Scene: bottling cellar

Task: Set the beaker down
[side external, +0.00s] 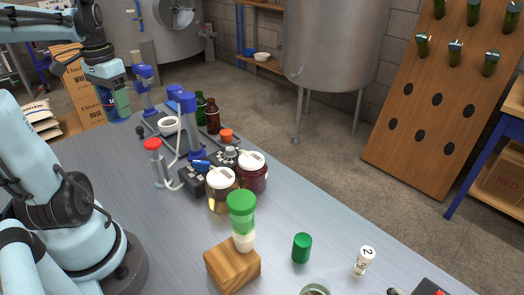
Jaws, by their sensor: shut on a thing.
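My gripper (113,98) is at the upper left, near the far left end of the grey bench (100,165). It is shut on a see-through vessel with a dark blue tint, which appears to be the beaker (110,112). A green-tinted part shows at the right of the grip, and I cannot tell whether it belongs to the finger or the beaker. The beaker looks upright. I cannot tell whether its base touches the bench or hangs above it.
Blue-topped apparatus (187,125) stands right of my gripper, with bottles (212,116) behind. Two white-lidded jars (220,197) stand mid-bench. A wooden block (232,265), a green-topped container (242,212), a green cylinder (302,248) and a white vial (364,260) are nearer. The left bench surface is clear.

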